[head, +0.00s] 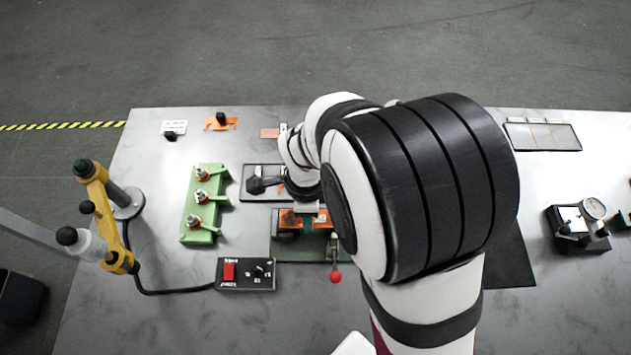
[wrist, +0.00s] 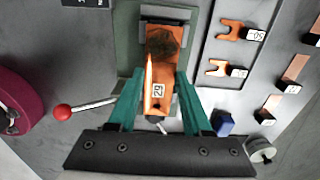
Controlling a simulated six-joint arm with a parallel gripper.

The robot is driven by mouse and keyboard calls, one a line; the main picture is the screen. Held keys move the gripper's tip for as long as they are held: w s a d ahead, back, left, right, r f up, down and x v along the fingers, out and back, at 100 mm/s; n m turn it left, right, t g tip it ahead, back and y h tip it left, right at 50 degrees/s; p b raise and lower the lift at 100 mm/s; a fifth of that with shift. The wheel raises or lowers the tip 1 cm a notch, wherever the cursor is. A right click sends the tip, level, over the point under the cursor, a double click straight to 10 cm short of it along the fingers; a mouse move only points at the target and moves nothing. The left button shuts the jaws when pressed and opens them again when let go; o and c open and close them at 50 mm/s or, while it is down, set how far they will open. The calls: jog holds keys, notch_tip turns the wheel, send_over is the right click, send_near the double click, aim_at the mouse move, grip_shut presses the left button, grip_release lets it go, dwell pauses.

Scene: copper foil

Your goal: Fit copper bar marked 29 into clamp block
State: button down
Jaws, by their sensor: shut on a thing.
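The copper bar marked 29 (wrist: 158,75) shows in the wrist view as an orange strip with a white 29 label and a dark patch near its far end. My gripper (wrist: 160,78) has its two teal fingers on either side of the bar, shut on it. The bar's far part overlaps the grey clamp block (wrist: 168,14) on its green base (wrist: 128,45); I cannot tell whether it is seated. A red-knobbed lever (wrist: 62,111) is beside the clamp block.
A tray (wrist: 222,58) with fork-shaped copper pieces lies right of the clamp in the wrist view. A blue block (wrist: 224,123) is near my right finger. In the head view, a green rack (head: 205,205), switch box (head: 247,274) and yellow jointed stand (head: 100,205) are left; a dial gauge (head: 580,225) is right.

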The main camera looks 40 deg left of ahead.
jog(key=shift+f, duration=0.25)
jog(key=shift+f, duration=0.3)
jog(key=shift+f, duration=0.55)
dwell(0.9)
jog(key=c, duration=0.7)
grip_release()
jog(key=shift+o, duration=0.2)
jog(key=shift+r, duration=0.1)
jog(key=shift+r, duration=1.45)
